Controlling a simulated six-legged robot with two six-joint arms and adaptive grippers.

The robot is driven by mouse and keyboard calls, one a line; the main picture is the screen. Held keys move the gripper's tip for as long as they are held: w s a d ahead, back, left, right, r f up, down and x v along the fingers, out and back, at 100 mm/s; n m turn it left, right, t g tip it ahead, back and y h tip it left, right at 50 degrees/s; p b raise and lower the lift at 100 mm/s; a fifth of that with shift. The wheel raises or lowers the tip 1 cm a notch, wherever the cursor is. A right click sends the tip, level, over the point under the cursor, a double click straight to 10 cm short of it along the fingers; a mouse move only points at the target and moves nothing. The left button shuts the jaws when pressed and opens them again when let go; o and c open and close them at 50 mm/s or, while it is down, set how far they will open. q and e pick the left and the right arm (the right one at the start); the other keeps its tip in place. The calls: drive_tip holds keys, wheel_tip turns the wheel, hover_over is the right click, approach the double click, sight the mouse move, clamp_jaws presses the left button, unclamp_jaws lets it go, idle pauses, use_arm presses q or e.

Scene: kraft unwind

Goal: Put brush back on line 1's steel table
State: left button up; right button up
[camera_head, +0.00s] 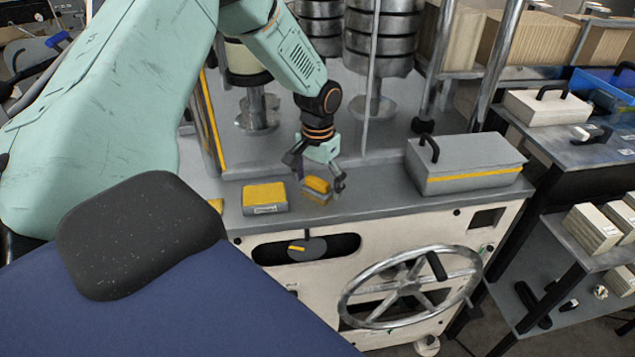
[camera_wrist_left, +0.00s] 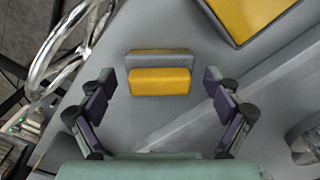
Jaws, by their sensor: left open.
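The brush, a small block with a yellow part and a grey part, (camera_head: 317,187) is on the grey steel table top (camera_head: 370,200), close to its front edge. It also shows in the left wrist view (camera_wrist_left: 160,80), centred ahead of the palm. My left gripper (camera_head: 320,180) is open, pointing down over the brush. Its fingers are on either side of the brush. In the left wrist view there is clear space between each finger (camera_wrist_left: 160,92) and the brush. My right gripper is not in view.
A grey block with a yellow top (camera_head: 265,196) lies left of the brush. A grey case with a yellow stripe and black handle (camera_head: 465,165) stands to the right. Metal posts and stacked rolls (camera_head: 380,45) rise behind. A handwheel (camera_head: 410,287) sticks out in front.

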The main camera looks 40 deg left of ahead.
sight(317, 181)
use_arm(q)
wheel_tip(317, 181, up, 12)
drive_tip(key=shift+a+r, duration=0.15)
drive_tip(key=shift+r, duration=0.05)
idle(0.4)
drive_tip(key=shift+s, duration=0.1)
drive_tip(key=shift+c, duration=0.2)
